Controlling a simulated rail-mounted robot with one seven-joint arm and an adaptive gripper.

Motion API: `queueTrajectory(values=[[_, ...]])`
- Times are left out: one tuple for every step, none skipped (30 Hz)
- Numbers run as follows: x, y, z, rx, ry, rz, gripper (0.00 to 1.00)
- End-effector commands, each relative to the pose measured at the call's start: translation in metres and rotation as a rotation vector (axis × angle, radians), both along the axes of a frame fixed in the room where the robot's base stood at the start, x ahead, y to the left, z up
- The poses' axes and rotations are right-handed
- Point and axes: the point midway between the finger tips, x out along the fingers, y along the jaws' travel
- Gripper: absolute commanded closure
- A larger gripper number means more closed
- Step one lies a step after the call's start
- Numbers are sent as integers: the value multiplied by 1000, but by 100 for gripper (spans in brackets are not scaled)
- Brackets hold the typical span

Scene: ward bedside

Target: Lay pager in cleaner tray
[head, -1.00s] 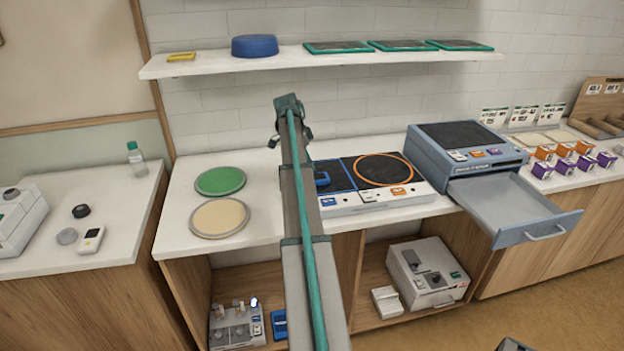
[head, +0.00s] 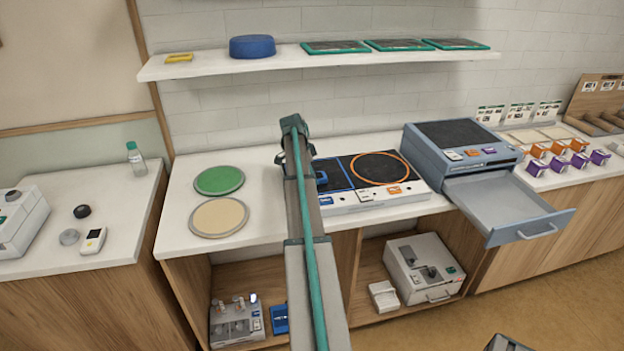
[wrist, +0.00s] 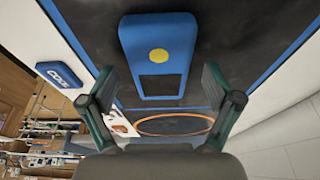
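The pager, a blue slab with a yellow dot and a dark screen (wrist: 158,40), lies on the black, blue-outlined panel of a white two-part unit. In the head view the pager (head: 322,178) is partly hidden by my arm. My gripper (wrist: 160,82) is open and empty, its two fingers spread apart to either side of the pager's near end in the wrist view. I cannot tell its exact height above the pager. The cleaner tray (head: 503,207) is the pulled-out, empty grey drawer of the blue-grey machine (head: 463,140) on the right.
An orange-ringed panel (head: 379,167) adjoins the blue-outlined one. Green (head: 219,180) and cream (head: 219,217) round mats lie to the left. A wall shelf (head: 320,60) with a blue round tub (head: 253,46) runs above the counter. Small orange and purple boxes stand right of the machine.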

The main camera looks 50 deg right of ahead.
Motion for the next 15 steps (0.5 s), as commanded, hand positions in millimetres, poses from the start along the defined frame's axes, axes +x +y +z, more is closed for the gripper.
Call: queueTrajectory(values=[[0, 0, 0, 0, 0, 0, 20], [0, 0, 0, 0, 0, 0, 25], [0, 0, 0, 0, 0, 0, 32], [0, 0, 0, 0, 0, 0, 37], [0, 0, 0, 0, 0, 0, 42], [0, 0, 0, 0, 0, 0, 49], [0, 0, 0, 0, 0, 0, 54], [0, 0, 0, 0, 0, 0, 59], [0, 0, 0, 0, 0, 0, 65], [0, 0, 0, 0, 0, 0, 70], [0, 0, 0, 0, 0, 0, 75], [0, 0, 1, 0, 0, 0, 82], [0, 0, 1, 0, 0, 0, 84], [0, 0, 1, 0, 0, 0, 84], [0, 0, 1, 0, 0, 0, 84]])
